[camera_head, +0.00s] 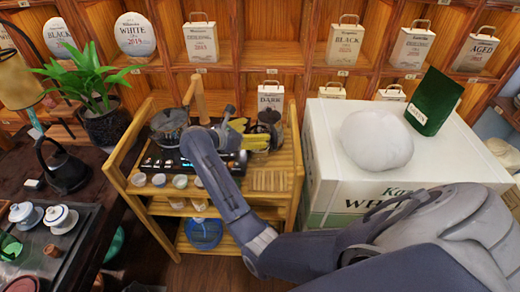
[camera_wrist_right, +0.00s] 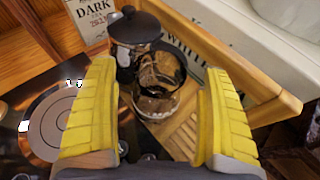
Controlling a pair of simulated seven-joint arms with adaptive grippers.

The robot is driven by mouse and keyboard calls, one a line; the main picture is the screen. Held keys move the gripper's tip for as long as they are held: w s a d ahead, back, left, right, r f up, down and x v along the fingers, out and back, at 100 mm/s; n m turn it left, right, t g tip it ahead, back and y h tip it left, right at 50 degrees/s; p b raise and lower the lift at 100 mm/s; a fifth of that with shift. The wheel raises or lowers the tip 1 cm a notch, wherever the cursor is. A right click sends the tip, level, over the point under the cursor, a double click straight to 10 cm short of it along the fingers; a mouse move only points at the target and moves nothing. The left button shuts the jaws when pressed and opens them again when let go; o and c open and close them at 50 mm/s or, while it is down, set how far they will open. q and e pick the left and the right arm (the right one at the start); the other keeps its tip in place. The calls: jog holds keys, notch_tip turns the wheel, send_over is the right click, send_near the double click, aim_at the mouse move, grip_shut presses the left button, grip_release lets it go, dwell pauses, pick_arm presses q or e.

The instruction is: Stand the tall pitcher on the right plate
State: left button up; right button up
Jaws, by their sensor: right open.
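The tall pitcher (camera_wrist_right: 158,100) is clear glass with a black lid and a black loop or band. It stands on the wooden cart (camera_head: 288,172); in the head view it shows as a dark glass vessel (camera_head: 268,117) by the cart's right side. My right gripper (camera_head: 246,137) reaches over the cart close to it. In the wrist view the yellow fingers (camera_wrist_right: 160,78) are open, one on each side of the pitcher, with gaps. The right plate (camera_wrist_right: 45,122) is a round mark on the dark hob, left of the fingers; my arm mostly hides it in the head view. My left gripper is not in view.
A glass kettle (camera_head: 170,125) stands on the left of the hob. Several small cups (camera_head: 180,181) line the cart's front. A slatted wooden mat (camera_head: 270,180) lies at its right. A white box (camera_head: 325,165) stands beside the cart, and a bag (camera_head: 270,97) behind it.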

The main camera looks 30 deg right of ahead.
jog(key=shift+x, duration=1.4)
jog(key=shift+c, duration=0.2)
jog(key=c, duration=1.5)
jog(key=shift+c, duration=0.9)
